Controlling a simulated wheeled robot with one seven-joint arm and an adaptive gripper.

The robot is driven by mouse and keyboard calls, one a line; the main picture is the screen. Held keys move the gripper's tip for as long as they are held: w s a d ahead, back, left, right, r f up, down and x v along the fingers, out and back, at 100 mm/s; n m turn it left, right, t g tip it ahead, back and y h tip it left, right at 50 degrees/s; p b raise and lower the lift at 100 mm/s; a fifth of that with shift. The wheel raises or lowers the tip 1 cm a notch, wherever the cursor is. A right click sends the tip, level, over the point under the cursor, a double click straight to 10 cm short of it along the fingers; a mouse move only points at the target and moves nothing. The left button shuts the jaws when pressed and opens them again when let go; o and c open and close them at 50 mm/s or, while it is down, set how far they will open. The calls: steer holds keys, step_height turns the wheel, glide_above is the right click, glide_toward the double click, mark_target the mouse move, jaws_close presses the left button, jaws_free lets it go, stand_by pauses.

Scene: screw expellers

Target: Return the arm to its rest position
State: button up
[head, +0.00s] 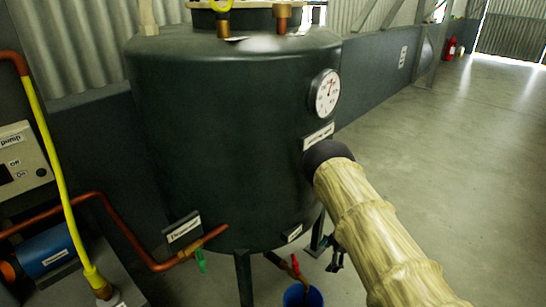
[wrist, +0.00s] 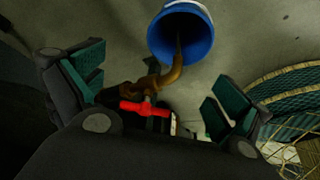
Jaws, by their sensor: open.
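My arm, in a beige ribbed sleeve (head: 375,235), reaches in from the lower right of the head view, in front of the dark green tank (head: 230,130). My gripper (wrist: 155,88) is open in the wrist view, with its green-padded fingers spread wide and nothing gripped. A red valve handle (wrist: 145,107) on a brass outlet pipe (wrist: 168,75) shows between the fingers; I cannot tell how far off it is. In the head view my gripper (head: 336,256) is a small dark shape beside the tank's foot, right of the red handle (head: 295,265).
A blue bucket (head: 303,297) stands under the outlet; it also shows in the wrist view (wrist: 155,40). A round gauge (head: 326,93) is on the tank. Copper pipe (head: 120,225) and a control box (head: 22,165) are at left. The floor (head: 460,150) at right is clear.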

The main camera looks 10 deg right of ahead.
steer(key=s+a+m+t+h, duration=0.1)
steer(key=s+a+m, duration=0.35)
steer(key=s, duration=0.75)
steer(key=s+a+m+h, duration=0.1)
steer(key=s+a+m, duration=0.35)
steer(key=s, duration=0.75)
steer(key=s+a+m+t+h, duration=0.15)
steer(key=s+m, duration=0.45)
steer(key=s, duration=0.6)
steer(key=s+a+r+m+g+p, duration=0.1)
steer(key=s+r, duration=0.1)
steer(key=s, duration=0.4)
steer(key=s+a+r+m+g, duration=0.1)
steer(key=s+r+g, duration=0.15)
steer(key=s, duration=0.35)
step_height(320, 180, up, 14)
steer(key=p, duration=1.3)
steer(key=shift+w+f+t+h+p, duration=0.2)
steer(key=shift+t+h+p, duration=0.1)
steer(key=shift+h, duration=0.15)
